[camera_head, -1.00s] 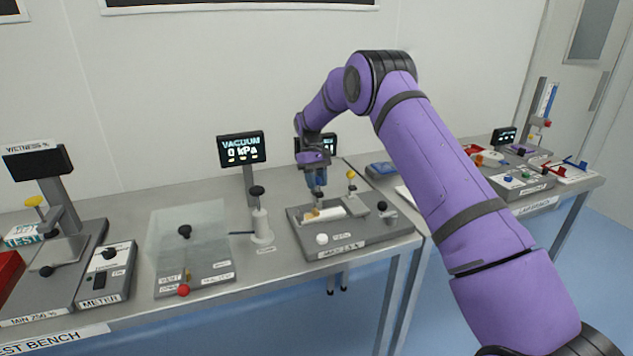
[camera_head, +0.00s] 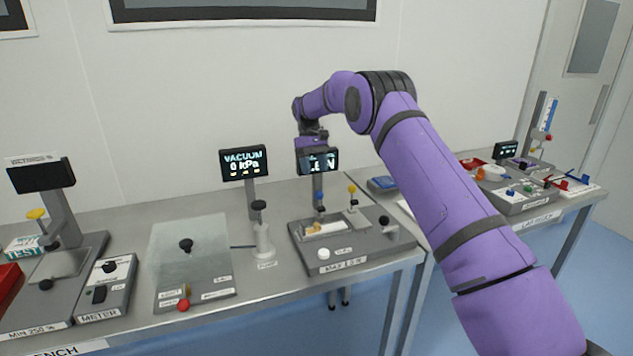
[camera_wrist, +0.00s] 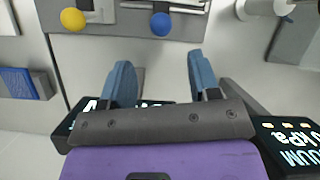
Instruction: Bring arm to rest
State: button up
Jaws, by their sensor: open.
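My arm (camera_head: 425,165) is purple and reaches from the lower right to above the bench. My gripper (camera_wrist: 160,78) shows in the wrist view with its two blue-grey fingers apart and nothing between them. In the head view the purple wrist (camera_head: 311,143) is at the display (camera_head: 324,161) of the tester; the fingers cannot be made out there. The grey tester (camera_head: 375,245), with a blue knob (camera_head: 319,197) and a yellow knob (camera_head: 351,188), stands below. A small tan piece (camera_head: 314,227) lies on its pale plate.
A vacuum display (camera_head: 243,162) and white pump post (camera_head: 263,240) stand left of the tester. A clear-lidded box (camera_head: 190,255), a meter (camera_head: 106,285) and a scale-like stand (camera_head: 60,215) are farther left. A second bench with small parts (camera_head: 520,190) is at right.

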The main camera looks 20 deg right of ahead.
jog(key=shift+v, duration=0.85)
jog(key=s+d+r+m+t, duration=0.15)
jog(key=s+r+t, duration=0.35)
jog(key=s+r, duration=1.85)
jog(key=s+r+m+t, duration=0.1)
jog(key=s+r+t, duration=0.1)
jog(key=s, duration=1.4)
jog(key=s+f+t, duration=0.1)
jog(key=s+f, duration=0.2)
jog(key=s, duration=0.4)
jog(key=s+d+f+m+t, duration=0.1)
jog(key=s+f+t, duration=0.1)
jog(key=s, duration=0.6)
jog(key=shift+s+f, duration=0.25)
jog(key=shift+f, duration=0.65)
